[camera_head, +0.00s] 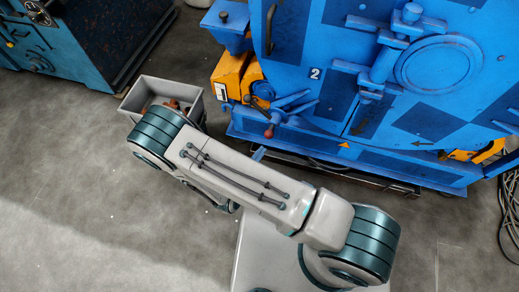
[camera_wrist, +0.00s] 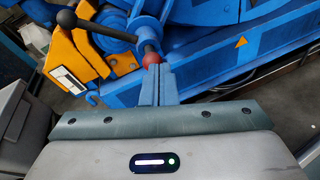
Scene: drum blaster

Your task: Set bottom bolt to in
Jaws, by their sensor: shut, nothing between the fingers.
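At the lower left of the blue machine's door, a red ball knob (camera_head: 269,131) sits on the end of a short rod. The red ball (camera_wrist: 152,58) also shows in the wrist view, right at my fingertips. Beside it is a lever with a black ball (camera_wrist: 67,18) on a dark rod. I cannot tell for sure which of these belongs to the bottom bolt. My gripper (camera_wrist: 156,70) is shut and empty, with its blue fingers pointing at the red ball. Whether they touch it is unclear. In the head view, my arm hides most of the gripper.
The blue machine (camera_head: 420,125) has a round hatch and yellow blocks (camera_head: 232,77) at its left. An open grey bin (camera_head: 150,88) with brownish contents stands left of it, close to my arm. Another blue machine (camera_head: 90,45) is at upper left. Cables (camera_head: 509,205) lie at right.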

